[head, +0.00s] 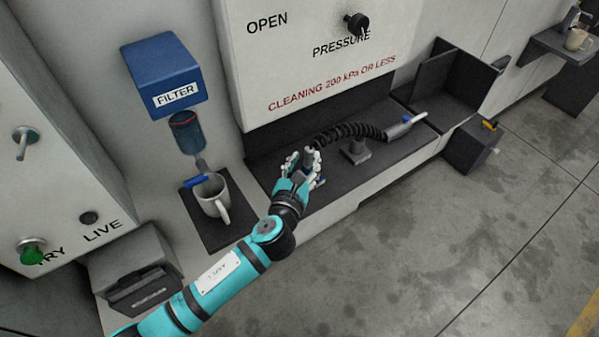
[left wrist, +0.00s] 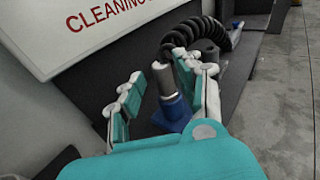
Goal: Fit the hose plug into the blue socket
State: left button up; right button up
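The black coiled hose (head: 350,131) lies on the dark ledge. Its near end meets a grey cylinder, likely the hose plug (left wrist: 162,78), seen upright in the left wrist view. A blue block, likely the blue socket (left wrist: 172,112), shows directly below the grey cylinder; I cannot tell whether the plug is seated in it. A bit of blue also shows beside my fingers in the head view. My left gripper (head: 303,168) is at the hose's near end. Its fingers are spread, with the grey cylinder and blue block showing between them in the left wrist view (left wrist: 160,92). My right gripper is out of view.
A grey nozzle (head: 399,129) with a white tip lies at the hose's far end, by a small grey stand (head: 355,152). A white mug (head: 212,197) stands under the blue filter box (head: 163,73). A white panel (head: 310,55) overhangs the ledge. Open floor lies right.

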pick_arm(q)
jog(key=shift+v, duration=2.4)
jog(key=shift+f, duration=0.1)
